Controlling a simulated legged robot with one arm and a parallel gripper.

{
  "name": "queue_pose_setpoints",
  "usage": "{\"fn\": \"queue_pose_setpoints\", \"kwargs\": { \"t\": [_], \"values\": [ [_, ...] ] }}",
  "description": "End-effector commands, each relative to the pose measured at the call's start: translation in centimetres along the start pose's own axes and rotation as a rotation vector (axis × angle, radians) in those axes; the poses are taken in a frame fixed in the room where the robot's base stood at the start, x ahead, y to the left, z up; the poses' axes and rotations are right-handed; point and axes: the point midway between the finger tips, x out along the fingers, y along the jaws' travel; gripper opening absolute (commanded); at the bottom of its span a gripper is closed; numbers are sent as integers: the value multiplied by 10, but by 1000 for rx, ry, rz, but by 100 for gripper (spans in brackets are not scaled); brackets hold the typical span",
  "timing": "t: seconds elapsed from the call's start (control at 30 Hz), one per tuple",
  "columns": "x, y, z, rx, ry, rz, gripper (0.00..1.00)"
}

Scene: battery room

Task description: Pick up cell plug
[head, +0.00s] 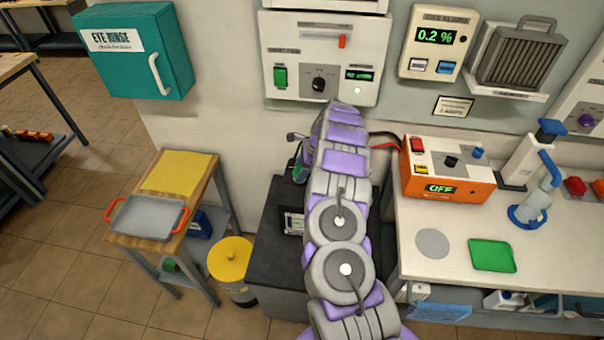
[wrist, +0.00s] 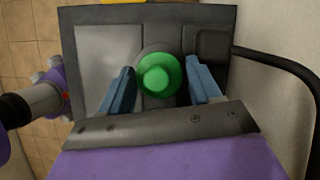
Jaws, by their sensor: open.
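The cell plug (wrist: 158,79) is a round green cap. In the wrist view it sits upright on top of a dark grey battery block (wrist: 100,48). My gripper (wrist: 160,68) is open, with one blue finger on each side of the plug. A gap shows between the plug and each finger, and I cannot tell the height of the fingertips above the block. In the head view my purple and grey arm hides the plug and most of the gripper. The dark block (head: 268,255) shows there below the wall charger.
A white bench (head: 400,230) with an orange box (head: 448,178) and a green tray (head: 492,255) stands at right. A small wooden table (head: 205,185) with a grey tray (head: 150,218) and a yellow bin (head: 230,262) stand at left. A black cable (wrist: 275,60) runs beside the block.

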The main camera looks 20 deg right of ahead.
Motion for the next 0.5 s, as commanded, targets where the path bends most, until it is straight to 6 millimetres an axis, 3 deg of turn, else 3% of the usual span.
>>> {"fn": "queue_pose_setpoints", "kwargs": {
  "t": [0.13, 0.5],
  "values": [
    [-3, 1, 2, -2, -1, -3, 62],
    [-4, -2, -6, 1, -4, -1, 27]
  ]
}}
